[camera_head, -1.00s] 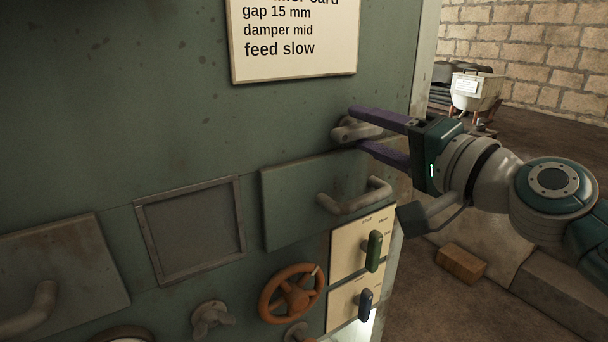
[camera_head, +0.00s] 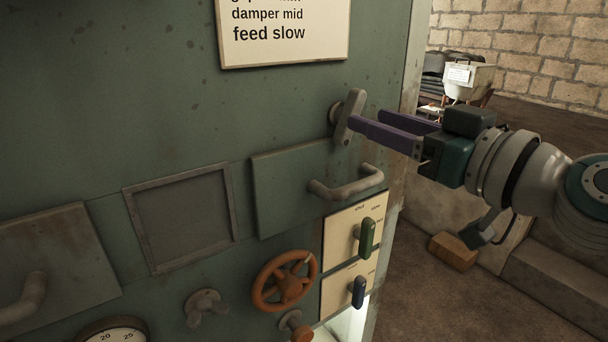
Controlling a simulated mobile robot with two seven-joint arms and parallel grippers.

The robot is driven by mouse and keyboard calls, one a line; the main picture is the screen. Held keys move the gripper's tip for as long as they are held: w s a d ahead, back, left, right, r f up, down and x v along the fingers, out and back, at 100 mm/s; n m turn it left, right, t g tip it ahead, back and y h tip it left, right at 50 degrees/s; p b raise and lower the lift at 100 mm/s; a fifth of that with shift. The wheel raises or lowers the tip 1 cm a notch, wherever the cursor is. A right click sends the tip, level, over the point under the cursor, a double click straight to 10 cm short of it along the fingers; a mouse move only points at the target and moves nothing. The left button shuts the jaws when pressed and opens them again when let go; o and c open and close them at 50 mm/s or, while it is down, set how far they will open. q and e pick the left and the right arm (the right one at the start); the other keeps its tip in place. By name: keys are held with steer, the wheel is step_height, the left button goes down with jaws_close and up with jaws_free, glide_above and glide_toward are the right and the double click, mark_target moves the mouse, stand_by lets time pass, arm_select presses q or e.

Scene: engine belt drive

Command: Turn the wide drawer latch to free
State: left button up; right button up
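The wide drawer latch (camera_head: 353,108) is a grey lever on a round boss, high on the green cabinet front above the wide drawer (camera_head: 285,185). Its lever stands nearly upright, tilted slightly right at the top. My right gripper (camera_head: 367,118) comes in from the right, with two purple fingers parted by a gap. The nearer fingertip overlaps the latch's right edge in the picture; the farther one ends to the right of the lever. I cannot tell whether either finger touches it. The drawer has a grey bar handle (camera_head: 347,187) and looks shut. My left gripper is not in view.
Below the drawer are cream panels with a green knob (camera_head: 367,238) and a blue knob (camera_head: 358,292), and an orange handwheel (camera_head: 284,281). A card (camera_head: 285,40) hangs above. A brown block (camera_head: 453,251) lies on the right. Open floor lies beyond the cabinet's right edge.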

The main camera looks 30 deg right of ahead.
steer(key=s+b, duration=0.3)
steer(key=s, duration=0.3)
steer(key=s+a+f+n+g+y+b, duration=0.35)
steer(key=a+f+g, duration=0.25)
steer(key=a+f, duration=0.5)
arm_select(q)
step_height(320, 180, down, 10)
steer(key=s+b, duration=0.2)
steer(key=b, duration=0.1)
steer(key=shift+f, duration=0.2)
arm_select(e)
steer(key=s+f+g+h, duration=0.1)
steer(key=s+f+g, duration=0.1)
steer(key=s+f, duration=0.2)
steer(key=s+f+g+h, duration=0.1)
steer(key=s+f+g, duration=0.2)
steer(key=f, duration=0.6)
steer(key=shift+s+a+f+m+g, duration=0.25)
steer(key=shift+s+a+m, duration=0.2)
steer(key=shift+s, duration=0.45)
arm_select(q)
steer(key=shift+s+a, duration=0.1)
